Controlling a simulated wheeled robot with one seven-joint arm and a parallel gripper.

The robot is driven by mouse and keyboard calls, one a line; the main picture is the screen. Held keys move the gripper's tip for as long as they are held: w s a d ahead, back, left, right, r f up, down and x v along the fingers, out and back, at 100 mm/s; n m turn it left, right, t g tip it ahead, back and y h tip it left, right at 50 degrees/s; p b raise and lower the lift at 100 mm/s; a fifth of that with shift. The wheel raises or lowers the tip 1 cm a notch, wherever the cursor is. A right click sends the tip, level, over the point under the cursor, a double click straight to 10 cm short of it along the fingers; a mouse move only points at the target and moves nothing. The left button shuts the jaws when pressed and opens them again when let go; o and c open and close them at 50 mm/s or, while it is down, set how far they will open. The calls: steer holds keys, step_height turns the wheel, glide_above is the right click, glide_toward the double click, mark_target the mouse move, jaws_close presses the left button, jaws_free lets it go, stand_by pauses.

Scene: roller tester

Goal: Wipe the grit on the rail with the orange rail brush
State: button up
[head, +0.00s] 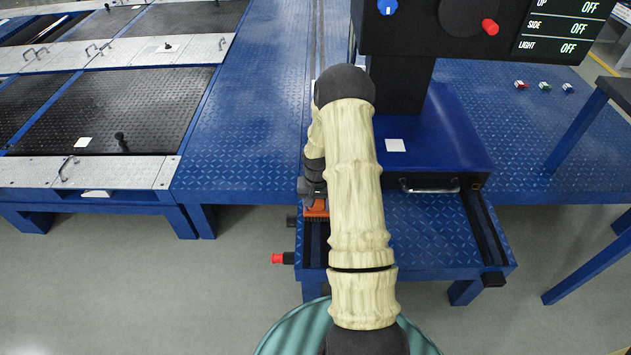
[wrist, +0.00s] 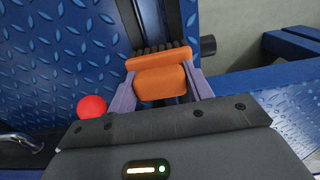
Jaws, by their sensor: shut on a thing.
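The orange rail brush (wrist: 160,75) is between the two fingers of my gripper (wrist: 160,88) in the wrist view, and the fingers are shut on it. Its dark bristles (wrist: 162,51) point away from the gripper, toward the dark rail (wrist: 126,15). I cannot tell whether the bristles touch the rail. In the head view a small part of the brush (head: 317,208) shows at the left of my arm, over the left rail (head: 312,243) of the blue platform. My arm hides most of the gripper (head: 312,195) there. I cannot make out any grit on the rail.
A red knob (head: 278,258) sticks out left of the platform. A blue box with a handle (head: 428,187) and a control panel (head: 455,28) stand right of my arm. A second rail (head: 482,240) runs along the platform's right side. Tread plate (head: 240,120) lies open at the left.

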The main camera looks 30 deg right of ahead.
steer(key=r+p, duration=0.2)
steer(key=r, duration=0.1)
steer(key=shift+w+a+r, duration=0.1)
steer(key=shift+a+r, duration=0.1)
steer(key=shift+r, duration=0.1)
steer(key=r+p, duration=0.3)
steer(key=shift+d, duration=0.25)
steer(key=shift+a+r+p, duration=0.1)
steer(key=shift+r+p, duration=0.55)
steer(key=shift+r, duration=0.1)
steer(key=shift+a, duration=0.1)
